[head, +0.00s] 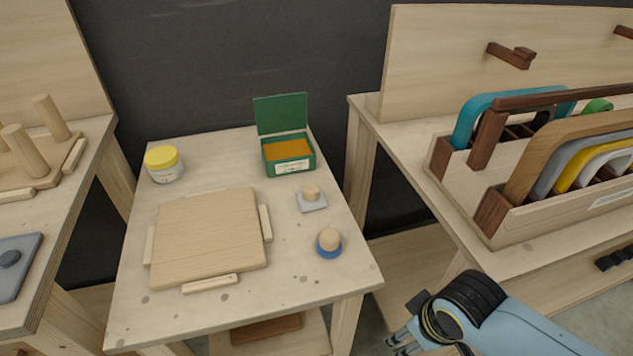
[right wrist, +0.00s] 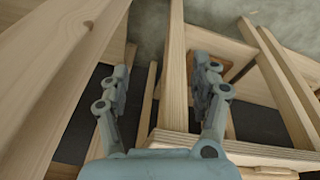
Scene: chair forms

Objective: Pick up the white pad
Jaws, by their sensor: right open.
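A pale grey-white square pad (head: 312,204) with a wooden knob on top sits on the right side of the middle wooden table (head: 330,284), in the head view. It looks like the white pad. My right gripper (head: 396,343) is at the lower right, in front of the table's right front corner and apart from the pad. In the right wrist view my right gripper (right wrist: 160,85) has its two fingers spread with nothing between them. The pad is not seen there. My left gripper is not in view.
A blue round pad with a wooden knob (head: 329,241) is nearer me. An open green box (head: 290,168), a yellow-lidded jar (head: 163,164) and a framed wooden board (head: 208,238) share the table. A rack of curved forms (head: 560,215) stands on the right bench.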

